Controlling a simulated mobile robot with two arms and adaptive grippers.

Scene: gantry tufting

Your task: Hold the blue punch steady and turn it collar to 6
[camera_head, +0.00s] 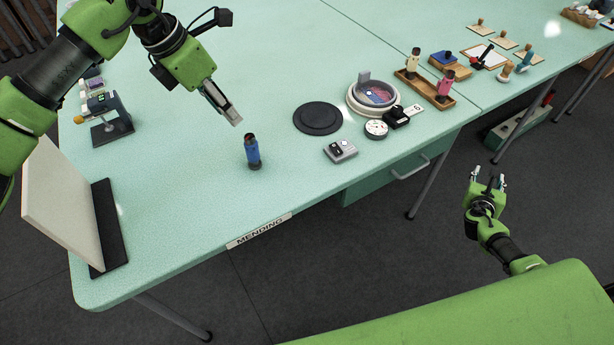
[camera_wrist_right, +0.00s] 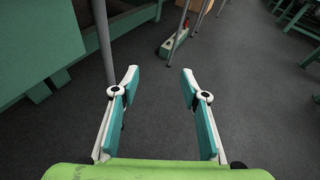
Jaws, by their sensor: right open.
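The blue punch (camera_head: 253,153) stands upright on the mint-green table near its front edge, with a dark top and dark base. Its collar markings are too small to read. My left gripper (camera_head: 234,117) hangs just above and behind the punch, a little to its left, apart from it. Its fingers look close together, but I cannot tell whether they are shut. My right gripper (camera_head: 488,176) is out past the table's front edge, above the floor, open and empty. It also shows open in the right wrist view (camera_wrist_right: 160,85).
A grey box (camera_head: 341,151) and a black round disc (camera_head: 318,118) stand right of the punch. A round tray (camera_head: 373,97) and a wooden rack (camera_head: 425,90) lie further right. A tilted board (camera_head: 72,205) stands at the left.

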